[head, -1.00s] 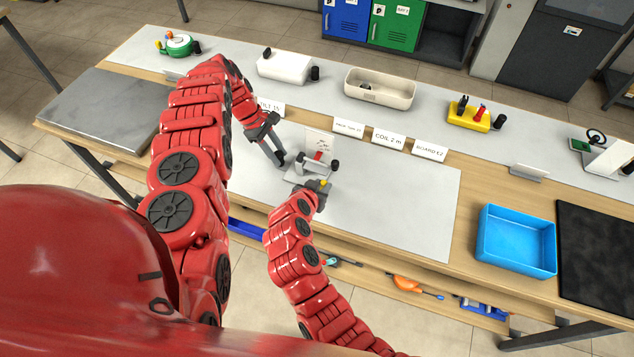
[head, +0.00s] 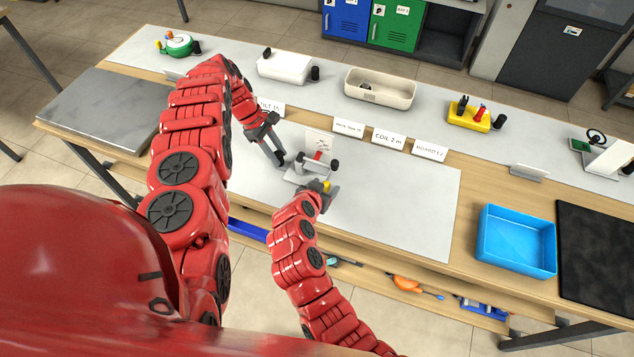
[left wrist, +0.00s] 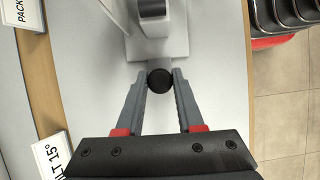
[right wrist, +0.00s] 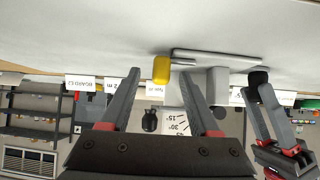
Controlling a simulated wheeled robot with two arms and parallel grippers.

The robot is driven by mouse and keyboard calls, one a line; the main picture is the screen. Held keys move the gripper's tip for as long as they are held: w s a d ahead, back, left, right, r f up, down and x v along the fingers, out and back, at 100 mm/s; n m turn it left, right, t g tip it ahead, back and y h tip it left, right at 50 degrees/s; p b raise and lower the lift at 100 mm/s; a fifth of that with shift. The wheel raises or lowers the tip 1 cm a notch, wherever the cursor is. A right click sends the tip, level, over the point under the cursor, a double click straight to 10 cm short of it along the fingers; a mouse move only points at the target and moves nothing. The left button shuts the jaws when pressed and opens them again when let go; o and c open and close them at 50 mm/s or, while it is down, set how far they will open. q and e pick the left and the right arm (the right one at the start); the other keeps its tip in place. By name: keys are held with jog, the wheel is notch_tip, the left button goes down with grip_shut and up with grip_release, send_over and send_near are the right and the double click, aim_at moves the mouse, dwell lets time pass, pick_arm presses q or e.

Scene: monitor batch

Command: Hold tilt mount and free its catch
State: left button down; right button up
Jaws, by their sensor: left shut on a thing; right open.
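The tilt mount (head: 300,176) stands on the grey mat, with a light base, a white scale card behind it and dark knobs at its sides. My left gripper (head: 279,161) is shut on the black knob (left wrist: 160,80) at the mount's left side. The yellow catch (head: 327,185) is at the mount's near right; it also shows in the right wrist view (right wrist: 161,69). My right gripper (right wrist: 158,82) is open, its fingertips on either side of the catch in that view. Whether they touch it I cannot tell.
A blue tray (head: 515,262) and a black pad (head: 600,255) lie to the right. Label cards (head: 388,139), a white bin (head: 380,100) and a yellow block (head: 468,124) stand behind. The mat right of the mount is clear.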

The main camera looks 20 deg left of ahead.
jog(key=d+v, duration=0.1)
jog(key=v, duration=1.1)
jog(key=shift+a, duration=0.45)
pick_arm(q)
jog(key=shift+c, duration=2.3)
grip_release()
